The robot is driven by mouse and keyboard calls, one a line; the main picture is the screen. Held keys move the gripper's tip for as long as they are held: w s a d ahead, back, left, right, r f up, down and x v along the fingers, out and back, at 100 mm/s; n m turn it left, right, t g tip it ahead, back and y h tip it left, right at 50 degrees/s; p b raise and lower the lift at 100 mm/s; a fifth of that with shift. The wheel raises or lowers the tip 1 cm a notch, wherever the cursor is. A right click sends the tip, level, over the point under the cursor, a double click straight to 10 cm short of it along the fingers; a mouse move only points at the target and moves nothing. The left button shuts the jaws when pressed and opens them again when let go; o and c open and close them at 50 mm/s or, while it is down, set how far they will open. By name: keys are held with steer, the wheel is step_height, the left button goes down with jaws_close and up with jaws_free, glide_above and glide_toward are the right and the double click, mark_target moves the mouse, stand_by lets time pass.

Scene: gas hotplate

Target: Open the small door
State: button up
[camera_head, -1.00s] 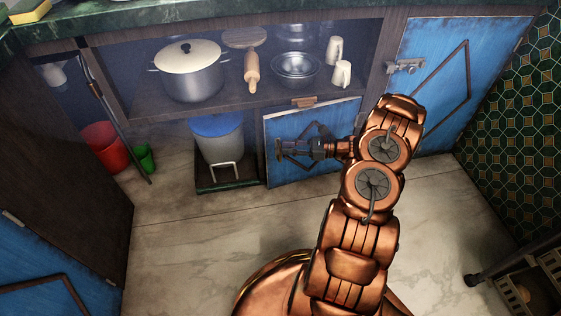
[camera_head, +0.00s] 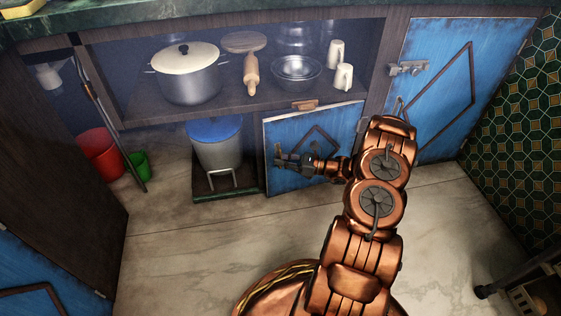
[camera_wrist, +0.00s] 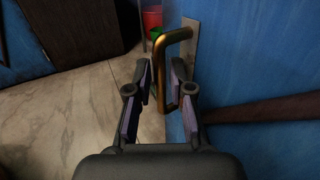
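The small door (camera_head: 284,131) is a blue panel with a dark diamond-shaped trim, low in the cabinet below the shelf. A pale top edge shows; I cannot tell whether it stands slightly ajar. Its brass handle (camera_wrist: 171,38) shows in the wrist view, a bent bar on a pale plate beside the blue panel. My gripper (camera_head: 284,162) is in front of the door's left part. In the wrist view my gripper (camera_wrist: 161,88) is open, with the handle's bar between its spread fingers. Whether a finger touches the bar is unclear.
A wooden latch (camera_head: 305,105) sits above the door. A blue-lidded bin (camera_head: 217,150) stands left of it. A larger blue door (camera_head: 440,90) with a metal latch (camera_head: 408,68) is at right. The shelf holds a pot (camera_head: 187,84). The marble floor (camera_head: 190,245) is clear at left.

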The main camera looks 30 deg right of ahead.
steer(key=shift+w+a, duration=0.15)
steer(key=shift+w, duration=0.1)
jaws_close()
stand_by(0.4)
